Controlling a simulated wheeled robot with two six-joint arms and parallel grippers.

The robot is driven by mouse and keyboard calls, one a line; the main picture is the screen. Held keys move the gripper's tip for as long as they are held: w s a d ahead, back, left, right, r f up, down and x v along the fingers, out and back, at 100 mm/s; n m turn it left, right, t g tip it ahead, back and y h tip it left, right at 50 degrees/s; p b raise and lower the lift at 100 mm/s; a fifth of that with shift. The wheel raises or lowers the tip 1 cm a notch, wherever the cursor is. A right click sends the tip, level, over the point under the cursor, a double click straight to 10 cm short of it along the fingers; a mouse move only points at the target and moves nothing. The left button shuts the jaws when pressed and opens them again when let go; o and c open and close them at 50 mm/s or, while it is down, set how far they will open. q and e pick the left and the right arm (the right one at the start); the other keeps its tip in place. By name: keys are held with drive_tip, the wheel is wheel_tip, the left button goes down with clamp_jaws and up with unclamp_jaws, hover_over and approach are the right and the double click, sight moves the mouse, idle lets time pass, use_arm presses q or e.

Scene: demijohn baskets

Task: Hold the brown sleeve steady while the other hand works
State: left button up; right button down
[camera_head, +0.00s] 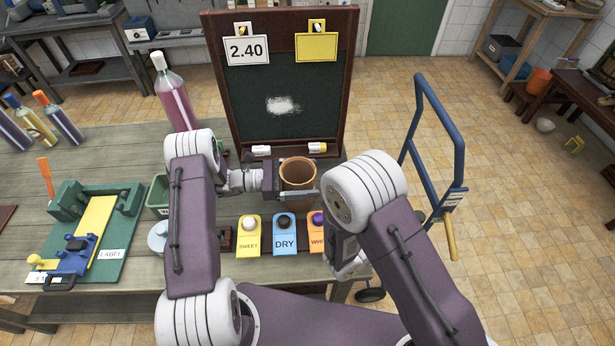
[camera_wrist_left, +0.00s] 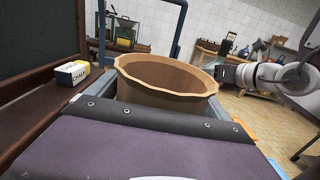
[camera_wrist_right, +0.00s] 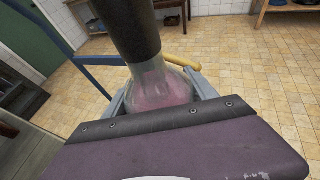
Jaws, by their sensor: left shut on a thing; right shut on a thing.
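The brown sleeve (camera_head: 297,172) is an open, hollow cup shape with a wavy rim, upright in front of the chalkboard. My left gripper (camera_head: 294,192) is shut on it, with jaws at its sides. In the left wrist view the sleeve (camera_wrist_left: 165,80) fills the middle and its inside looks empty. My right gripper (camera_wrist_right: 160,108) is shut on a clear glass bottle (camera_wrist_right: 160,85) with pink contents and a dark neck or cover. In the head view my right arm hides this bottle and most of the right gripper.
A chalkboard (camera_head: 285,105) stands behind the sleeve. A pink bottle (camera_head: 175,95) stands left; a green labelling device (camera_head: 95,225) is further left. A blue hand truck (camera_head: 435,150) stands right.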

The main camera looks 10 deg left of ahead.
idle(0.8)
drive_tip(key=w+a+r+n+t+y, duration=0.1)
drive_tip(key=w+a+r, duration=0.15)
drive_tip(key=w, duration=0.45)
drive_tip(key=w+a+r, duration=0.2)
drive_tip(key=w+r, duration=0.2)
drive_tip(key=w, duration=0.4)
drive_tip(key=w+a+r+n+t+y, duration=0.1)
drive_tip(key=w+a+r, duration=0.15)
drive_tip(key=r, duration=0.45)
drive_tip(key=w+a+r+n+t+y, duration=0.1)
drive_tip(key=a+r, duration=0.2)
drive_tip(key=r, duration=0.4)
drive_tip(key=w+a+r+n+t+y, duration=0.1)
drive_tip(key=w+a+r, duration=0.15)
drive_tip(key=r, duration=0.45)
drive_tip(key=s+a+n+y, duration=0.3)
drive_tip(key=s+a+y, duration=0.1)
drive_tip(key=a, duration=0.6)
drive_tip(key=s+a+n+t+y, duration=0.1)
drive_tip(key=s+a+n+y, duration=0.3)
drive_tip(key=a, duration=0.6)
drive_tip(key=shift+s+a+r+n, duration=0.25)
drive_tip(key=shift+r+n, duration=0.05)
drive_tip(key=shift+r, duration=0.15)
